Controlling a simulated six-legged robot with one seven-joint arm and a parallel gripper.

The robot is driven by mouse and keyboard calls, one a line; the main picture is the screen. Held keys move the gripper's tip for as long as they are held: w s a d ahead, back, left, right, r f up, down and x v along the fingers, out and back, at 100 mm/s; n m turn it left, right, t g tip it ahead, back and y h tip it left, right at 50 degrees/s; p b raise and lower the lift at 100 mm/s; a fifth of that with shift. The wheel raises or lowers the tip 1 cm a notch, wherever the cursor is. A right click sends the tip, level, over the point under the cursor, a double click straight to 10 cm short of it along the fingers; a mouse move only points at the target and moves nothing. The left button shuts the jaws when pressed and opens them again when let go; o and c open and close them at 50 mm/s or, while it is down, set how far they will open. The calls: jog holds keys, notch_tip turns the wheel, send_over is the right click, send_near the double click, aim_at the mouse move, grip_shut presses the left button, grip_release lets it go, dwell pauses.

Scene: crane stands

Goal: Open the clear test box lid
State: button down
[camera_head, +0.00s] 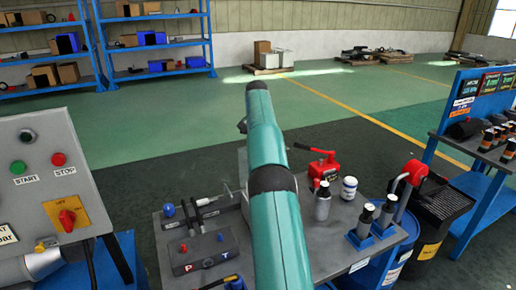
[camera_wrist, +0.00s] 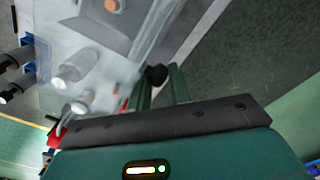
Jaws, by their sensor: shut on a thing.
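In the wrist view, the clear test box (camera_wrist: 155,30) fills the upper left, with grey fittings and an orange spot seen at it. A small black knob (camera_wrist: 156,75) stands at its near right edge. My gripper (camera_wrist: 161,80) has its two green fingers on either side of this knob and is shut on it. I cannot tell whether the lid is raised. In the head view my teal arm covers my gripper and most of the box.
The grey workbench (camera_head: 335,235) holds a control block (camera_head: 205,248), a red hand pump (camera_head: 323,168), a white jar (camera_head: 348,188) and several bottles. A control panel (camera_head: 45,175) stands at left. A blue stand (camera_head: 470,175) is at right. Open green floor lies behind.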

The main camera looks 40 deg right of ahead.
jog(key=shift+w+a+f, duration=0.35)
jog(key=shift+a+f, duration=0.05)
jog(key=shift+a, duration=0.15)
jog(key=c, duration=1.3)
grip_release()
jog(key=shift+w, duration=0.1)
jog(key=shift+o, duration=0.5)
jog(key=shift+d+r, duration=0.2)
jog(key=shift+s+r, duration=0.15)
jog(key=shift+s, duration=0.1)
